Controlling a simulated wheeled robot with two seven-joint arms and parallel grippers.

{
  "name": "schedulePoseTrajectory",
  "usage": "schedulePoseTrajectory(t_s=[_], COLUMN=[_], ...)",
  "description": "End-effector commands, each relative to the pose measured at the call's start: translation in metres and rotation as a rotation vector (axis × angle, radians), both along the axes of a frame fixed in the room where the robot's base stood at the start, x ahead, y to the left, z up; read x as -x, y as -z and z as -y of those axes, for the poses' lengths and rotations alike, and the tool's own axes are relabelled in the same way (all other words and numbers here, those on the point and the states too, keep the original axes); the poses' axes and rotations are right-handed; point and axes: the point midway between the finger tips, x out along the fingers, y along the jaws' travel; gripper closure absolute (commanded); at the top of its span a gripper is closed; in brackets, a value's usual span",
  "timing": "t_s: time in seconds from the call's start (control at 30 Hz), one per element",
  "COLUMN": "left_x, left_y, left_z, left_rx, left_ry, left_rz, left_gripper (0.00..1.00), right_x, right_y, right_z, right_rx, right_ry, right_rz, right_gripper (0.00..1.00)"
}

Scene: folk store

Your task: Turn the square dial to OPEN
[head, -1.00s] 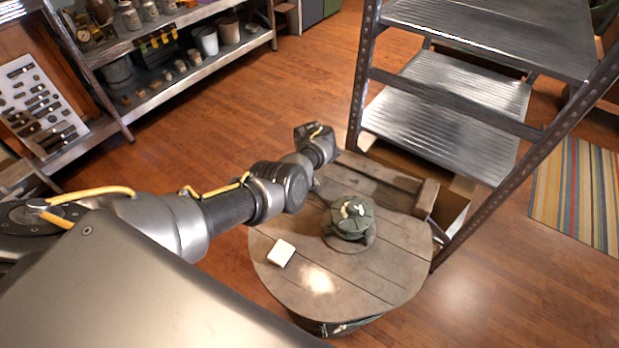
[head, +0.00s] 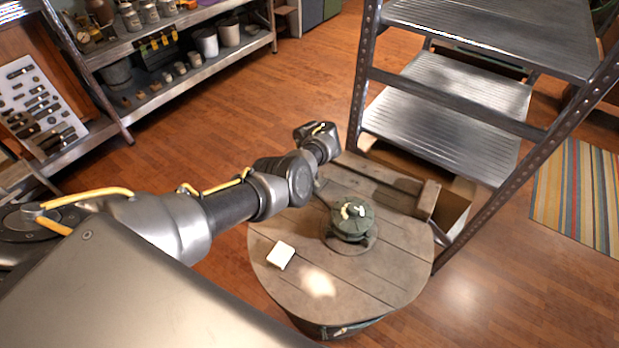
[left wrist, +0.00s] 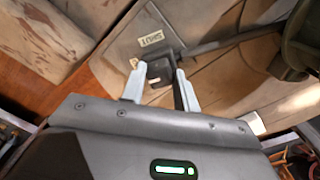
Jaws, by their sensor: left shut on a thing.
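The square dial (left wrist: 160,72) is a small dark block in the left wrist view, low over a grey plate. A pale label with small print (left wrist: 152,40) lies just beyond it, and I cannot read it surely. My left gripper (left wrist: 161,83) is shut on the dial, with one pale finger on each side. In the head view my left wrist is over the far left part of the round wooden table (head: 385,283); its fingers and the dial are hidden there. My right gripper is not in view.
A dark green, turret-like object (head: 351,222) stands on the table, right of my left wrist. A white block (head: 280,255) lies nearer the front. A metal shelf rack (head: 445,105) stands close behind the table. Loaded shelves (head: 190,80) line the back left.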

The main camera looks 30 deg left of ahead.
Motion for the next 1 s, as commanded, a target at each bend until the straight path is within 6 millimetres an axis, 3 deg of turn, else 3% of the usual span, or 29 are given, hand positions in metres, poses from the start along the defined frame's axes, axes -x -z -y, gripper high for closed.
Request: schedulePoseTrajectory(t_s=[0.07,0.1,0.23,0.57,1.0], left_x=[0.0,0.0,0.0,-0.001,-0.001], left_y=[0.0,0.0,0.0,-0.004,-0.082], left_z=[-0.001,-0.001,-0.001,0.0,0.0], left_rx=[-0.001,-0.001,-0.001,-0.001,-0.001], left_ry=[-0.003,-0.003,-0.001,0.0,-0.001], left_rz=[-0.001,-0.001,-0.001,0.001,0.002], left_gripper=[0.93,0.65,0.48,0.48,0.48], right_x=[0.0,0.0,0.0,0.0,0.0], right_y=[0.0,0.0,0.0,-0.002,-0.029], right_z=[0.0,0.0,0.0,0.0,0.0], right_rx=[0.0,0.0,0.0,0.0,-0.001], right_ry=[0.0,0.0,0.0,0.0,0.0], right_rz=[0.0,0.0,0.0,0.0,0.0], right_gripper=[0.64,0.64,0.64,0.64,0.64])
